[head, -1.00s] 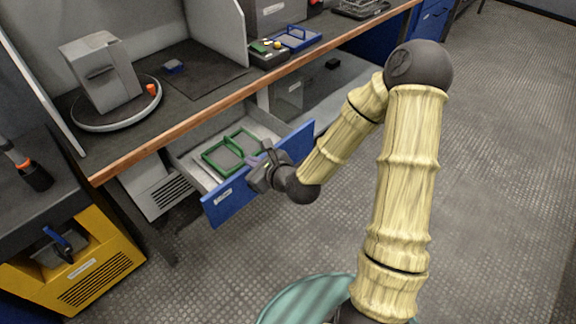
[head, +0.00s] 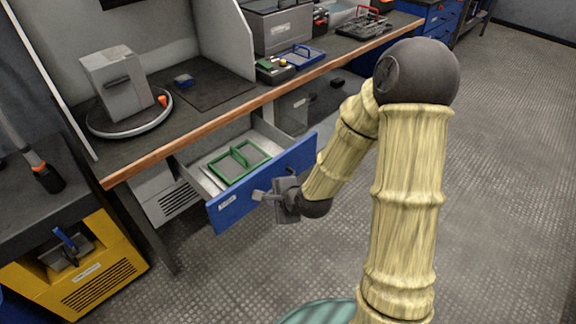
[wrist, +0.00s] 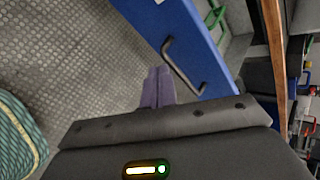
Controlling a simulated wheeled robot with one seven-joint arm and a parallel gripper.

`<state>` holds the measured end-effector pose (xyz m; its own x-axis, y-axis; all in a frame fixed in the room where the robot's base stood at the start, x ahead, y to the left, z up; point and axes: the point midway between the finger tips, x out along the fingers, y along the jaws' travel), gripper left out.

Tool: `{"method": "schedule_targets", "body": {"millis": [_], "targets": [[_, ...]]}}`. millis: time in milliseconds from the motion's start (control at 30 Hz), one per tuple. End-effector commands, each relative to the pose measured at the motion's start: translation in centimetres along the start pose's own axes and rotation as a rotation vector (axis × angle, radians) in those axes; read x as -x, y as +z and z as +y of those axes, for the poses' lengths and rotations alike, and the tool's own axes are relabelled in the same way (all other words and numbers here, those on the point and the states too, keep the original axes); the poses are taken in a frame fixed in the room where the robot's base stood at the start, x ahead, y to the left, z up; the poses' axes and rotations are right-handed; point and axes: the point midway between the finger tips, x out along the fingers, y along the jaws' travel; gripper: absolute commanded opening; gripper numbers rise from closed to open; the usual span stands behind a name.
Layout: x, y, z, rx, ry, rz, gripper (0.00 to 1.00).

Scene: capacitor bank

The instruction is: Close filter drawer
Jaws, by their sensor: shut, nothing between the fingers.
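The filter drawer (head: 235,203) is pulled out under the bench, with a blue front panel. A green-framed filter (head: 240,160) lies inside it. In the wrist view the blue front (wrist: 175,22) crosses the top, with a dark bar handle (wrist: 183,66) on it. My gripper (head: 260,195) is outside the drawer, at its front face, and hides part of the panel in the head view. In the wrist view its purple fingers (wrist: 157,80) are together and empty, beside the handle. I cannot tell whether the fingertips touch the panel.
The wooden bench edge (head: 205,122) runs above the drawer. A yellow cabinet (head: 85,275) stands at the lower left. A grey device (head: 120,85) on a round base sits on the bench. The patterned floor in front of the drawer is clear.

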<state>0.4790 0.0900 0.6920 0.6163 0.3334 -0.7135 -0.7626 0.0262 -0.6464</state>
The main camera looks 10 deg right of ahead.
Motion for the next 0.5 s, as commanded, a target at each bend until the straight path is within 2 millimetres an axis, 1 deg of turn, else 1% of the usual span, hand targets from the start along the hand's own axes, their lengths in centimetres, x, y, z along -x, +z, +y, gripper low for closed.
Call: {"method": "schedule_targets", "body": {"millis": [167, 267, 500], "targets": [[2.5, -1.5, 1.0, 0.361, 0.131, 0.081, 0.0], [4.4, -2.4, 1.6, 0.567, 0.22, 0.109, 0.0], [9.7, -3.8, 2.8, 1.009, 0.431, 0.092, 0.0]]}}
